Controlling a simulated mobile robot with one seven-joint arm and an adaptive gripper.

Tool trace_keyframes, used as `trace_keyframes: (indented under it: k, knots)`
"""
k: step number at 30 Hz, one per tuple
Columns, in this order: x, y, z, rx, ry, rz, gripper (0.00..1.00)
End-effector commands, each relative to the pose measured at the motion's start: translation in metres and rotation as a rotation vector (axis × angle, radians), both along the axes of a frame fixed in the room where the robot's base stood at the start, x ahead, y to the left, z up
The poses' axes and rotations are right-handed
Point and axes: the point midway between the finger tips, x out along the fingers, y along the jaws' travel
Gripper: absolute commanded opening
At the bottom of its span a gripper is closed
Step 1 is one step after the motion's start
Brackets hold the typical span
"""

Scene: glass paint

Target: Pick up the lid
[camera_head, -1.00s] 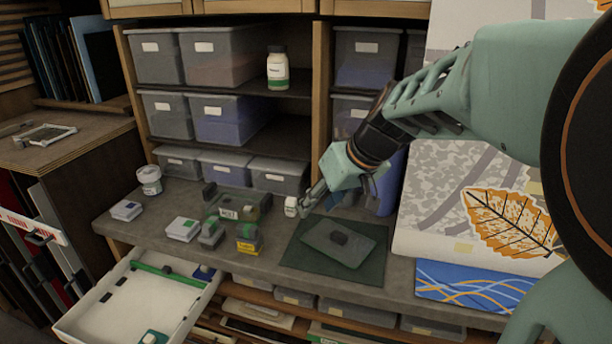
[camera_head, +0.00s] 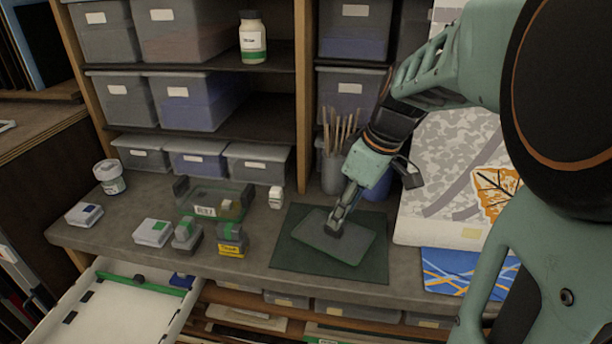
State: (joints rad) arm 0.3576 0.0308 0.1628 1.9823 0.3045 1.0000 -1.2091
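The lid (camera_head: 352,247) is a flat grey, see-through plate with a dark knob in its middle. It lies on a dark green mat (camera_head: 288,262) on the bench. My gripper (camera_head: 335,228) points down at the lid, with its fingertips at the knob. The fingers and my gripper hide part of the knob, and I cannot tell whether they are closed on it. I see no gap between the lid and the mat.
An open grey container (camera_head: 205,192), a small white bottle (camera_head: 275,197) and several small boxes stand left of the mat. A brush pot (camera_head: 332,172) stands behind it. Patterned sheets (camera_head: 455,190) lie to the right. An open white drawer (camera_head: 110,320) juts out at lower left.

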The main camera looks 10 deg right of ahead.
Motion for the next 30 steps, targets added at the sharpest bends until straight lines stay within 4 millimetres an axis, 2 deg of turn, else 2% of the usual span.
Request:
trace_keyframes:
  k: [9,13,19,28,30]
  knots:
    - [0.009,0.009,-0.041,0.002,0.004,0.0,0.36]
    - [0.011,0.011,-0.048,0.001,0.001,-0.001,0.36]
    - [0.012,0.011,-0.049,0.0,0.0,-0.001,0.36]
    - [0.011,0.011,-0.048,0.0,0.0,-0.001,0.03]
    - [0.011,0.011,-0.048,0.0,0.0,-0.001,0.0]
